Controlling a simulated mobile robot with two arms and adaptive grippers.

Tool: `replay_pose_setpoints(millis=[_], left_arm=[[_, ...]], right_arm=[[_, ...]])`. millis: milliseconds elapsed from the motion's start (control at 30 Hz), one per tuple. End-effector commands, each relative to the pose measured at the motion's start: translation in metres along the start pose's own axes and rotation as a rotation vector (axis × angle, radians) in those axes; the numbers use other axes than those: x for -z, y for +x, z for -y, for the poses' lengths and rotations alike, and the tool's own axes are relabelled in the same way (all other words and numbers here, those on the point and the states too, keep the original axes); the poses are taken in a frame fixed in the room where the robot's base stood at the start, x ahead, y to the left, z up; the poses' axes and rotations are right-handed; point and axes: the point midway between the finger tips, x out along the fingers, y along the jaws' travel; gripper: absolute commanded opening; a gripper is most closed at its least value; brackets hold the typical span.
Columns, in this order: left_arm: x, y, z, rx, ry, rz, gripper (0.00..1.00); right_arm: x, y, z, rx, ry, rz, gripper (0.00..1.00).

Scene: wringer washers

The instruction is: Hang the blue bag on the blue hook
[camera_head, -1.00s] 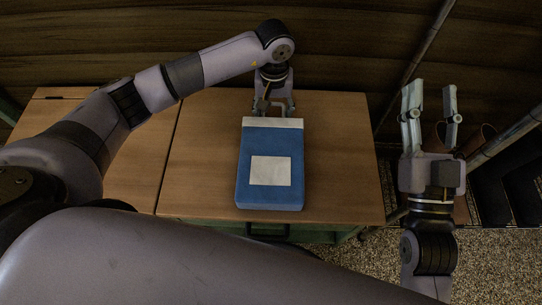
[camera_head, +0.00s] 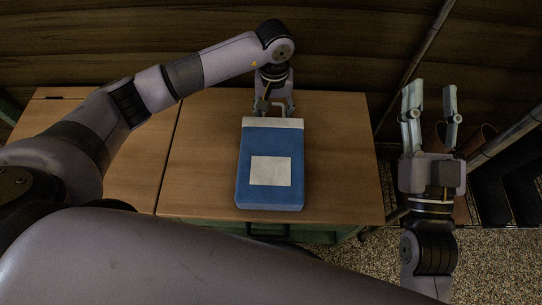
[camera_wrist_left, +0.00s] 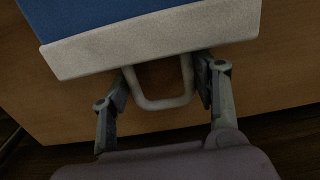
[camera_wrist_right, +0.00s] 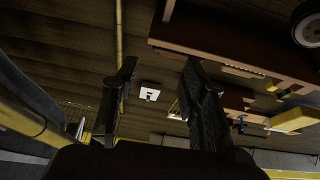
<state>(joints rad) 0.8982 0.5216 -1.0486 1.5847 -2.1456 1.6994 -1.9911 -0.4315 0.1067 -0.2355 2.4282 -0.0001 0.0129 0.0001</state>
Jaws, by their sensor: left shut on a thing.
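The blue bag (camera_head: 245,165) lies flat on the wooden table top, with a white label on its face, a white band at its far end and a pale loop handle. In the left wrist view the handle (camera_wrist_left: 162,103) lies between the two fingers. My left gripper (camera_head: 274,106) reaches down at the bag's far end and is shut on the handle; it also shows in the left wrist view (camera_wrist_left: 163,85). My right gripper (camera_head: 430,100) is open and empty, to the right of the table; it also shows in the right wrist view (camera_wrist_right: 160,75).
The wooden table (camera_head: 340,150) has bare room on both sides of the bag. A dark plank wall (camera_head: 330,40) stands behind it. A slanted pole (camera_head: 412,65) and brown cylinders (camera_head: 480,138) are near my right gripper. Speckled floor (camera_head: 490,260) lies at the lower right.

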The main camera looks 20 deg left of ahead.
Motion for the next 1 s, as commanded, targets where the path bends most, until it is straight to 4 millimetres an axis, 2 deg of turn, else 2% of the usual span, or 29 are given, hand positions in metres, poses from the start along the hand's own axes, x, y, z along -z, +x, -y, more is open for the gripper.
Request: replay_pose_setpoints(millis=[567,1000], left_arm=[[-0.003,-0.024,0.0,0.002,0.001,-0.086,0.11],[-0.006,-0.046,0.0,0.001,0.002,-0.166,0.11]], right_arm=[[-0.053,-0.011,-0.008,-0.016,-0.01,0.308,0.4],[-0.09,-0.034,-0.014,-0.03,-0.014,0.546,0.4]])
